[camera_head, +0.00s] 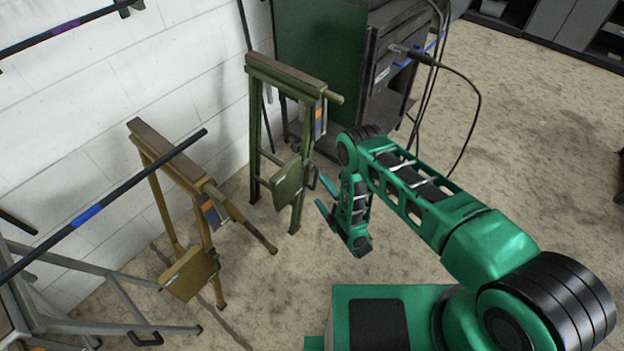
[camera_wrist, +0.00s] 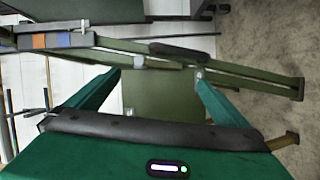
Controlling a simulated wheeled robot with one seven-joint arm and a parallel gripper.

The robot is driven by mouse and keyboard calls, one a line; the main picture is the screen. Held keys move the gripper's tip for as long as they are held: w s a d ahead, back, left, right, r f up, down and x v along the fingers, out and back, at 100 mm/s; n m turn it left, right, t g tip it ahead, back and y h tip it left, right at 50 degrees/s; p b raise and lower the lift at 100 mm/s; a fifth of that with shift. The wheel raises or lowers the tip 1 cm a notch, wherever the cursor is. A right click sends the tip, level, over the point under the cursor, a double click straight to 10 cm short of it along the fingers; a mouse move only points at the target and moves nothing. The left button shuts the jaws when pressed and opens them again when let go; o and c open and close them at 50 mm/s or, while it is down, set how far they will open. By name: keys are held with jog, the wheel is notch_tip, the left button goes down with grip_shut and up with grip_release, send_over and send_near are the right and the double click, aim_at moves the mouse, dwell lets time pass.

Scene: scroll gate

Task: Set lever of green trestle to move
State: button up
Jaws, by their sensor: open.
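The green trestle (camera_head: 286,75) stands upright near the white wall. A short rod (camera_head: 335,97), apparently its lever, sticks out to the right at the top of its near leg, beside a blue and orange label (camera_head: 320,116). The label also shows at the upper left of the wrist view (camera_wrist: 50,41). A square green plate (camera_head: 288,184) hangs low between the legs. My gripper (camera_head: 320,190) is open, just right of the near leg at plate height. In the wrist view my gripper's fingers (camera_wrist: 158,75) are spread, with the plate (camera_wrist: 160,110) and a black handle (camera_wrist: 180,50) before them; contact cannot be told.
A yellow trestle (camera_head: 165,153) with a long, down-slanting rod stands to the left. A grey trestle (camera_head: 95,328) is at the lower left. A dark cabinet (camera_head: 385,75) with hanging cables stands behind the green trestle. The floor at right is clear.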

aim_at(309, 175)
jog(key=x, duration=0.9)
jog(key=shift+w+r, duration=0.1)
